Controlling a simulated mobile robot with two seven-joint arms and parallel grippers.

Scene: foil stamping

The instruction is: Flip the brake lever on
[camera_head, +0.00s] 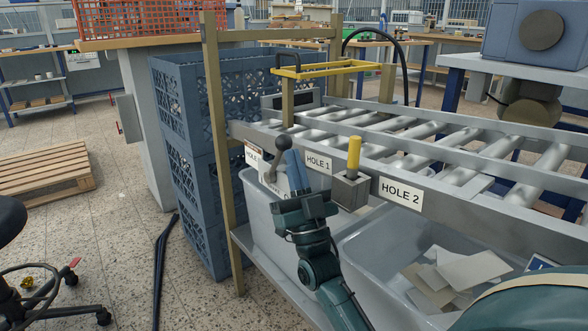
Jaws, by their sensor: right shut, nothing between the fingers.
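The brake lever (276,160) has a dark ball knob and a grey stem, on the side of the roller conveyor frame left of the HOLE 1 label. Its knob end points up and leans slightly right. My right gripper (291,157) is shut and empty, with its blue-grey fingers pointing up just right of the lever. It overlaps the lever's edge in the picture; I cannot tell whether they touch. The gripper partly hides the lever's mounting area. My left gripper is not in view.
A yellow peg (354,153) stands in a metal block between the HOLE 1 and HOLE 2 (401,193) labels, right of the gripper. Grey bins sit below; the right one (375,240) holds flat pieces. Blue crates (177,120) and a wooden post (222,180) stand left.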

